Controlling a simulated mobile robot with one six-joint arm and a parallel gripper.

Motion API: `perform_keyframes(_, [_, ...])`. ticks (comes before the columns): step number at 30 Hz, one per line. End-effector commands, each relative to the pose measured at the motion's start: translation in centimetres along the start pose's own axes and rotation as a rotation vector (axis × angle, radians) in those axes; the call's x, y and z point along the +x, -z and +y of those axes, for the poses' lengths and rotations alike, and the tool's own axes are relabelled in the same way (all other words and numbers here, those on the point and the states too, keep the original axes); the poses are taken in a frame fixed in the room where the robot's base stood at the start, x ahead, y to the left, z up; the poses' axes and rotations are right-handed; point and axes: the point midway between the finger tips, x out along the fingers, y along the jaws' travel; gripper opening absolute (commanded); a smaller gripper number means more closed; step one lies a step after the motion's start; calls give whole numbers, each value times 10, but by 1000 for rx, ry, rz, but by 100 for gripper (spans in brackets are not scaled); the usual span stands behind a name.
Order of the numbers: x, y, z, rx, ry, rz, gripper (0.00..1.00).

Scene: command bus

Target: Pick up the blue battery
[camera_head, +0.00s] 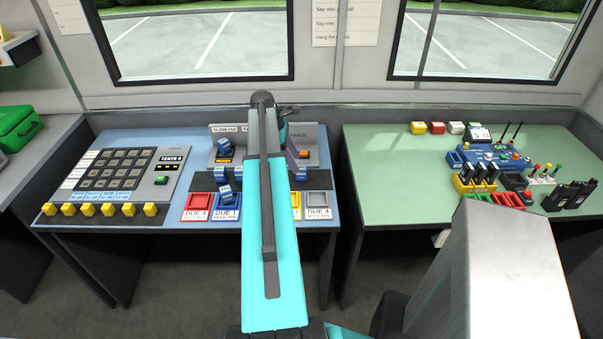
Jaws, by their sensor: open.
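Several small blue blocks that look like batteries are on the blue desk on the left. One blue battery (225,147) is at the grey rack, above an orange label. Another blue block (220,173) stands on the dark strip, and one more (225,193) is near the "DUE 1" tray. A blue block (300,173) shows right of my arm. I cannot tell which one the task means. My gripper (290,111) is at the far end of my teal arm, by the rack, mostly hidden by the arm. It is open, and I see nothing held.
The grey rack (227,133) stands at the desk's back. A red tray (197,202), a blue tray and a grey tray (318,199) line the front. A keypad panel (125,170) is left. The green table (385,180) holds radios and chargers; its left part is clear.

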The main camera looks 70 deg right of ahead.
Motion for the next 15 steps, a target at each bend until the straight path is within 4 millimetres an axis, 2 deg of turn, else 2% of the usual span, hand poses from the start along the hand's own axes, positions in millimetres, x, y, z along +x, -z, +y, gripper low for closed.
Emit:
perform_keyframes(6, [12,-1,0,1,0,0,53])
perform_keyframes(15, [13,-1,0,1,0,0,53])
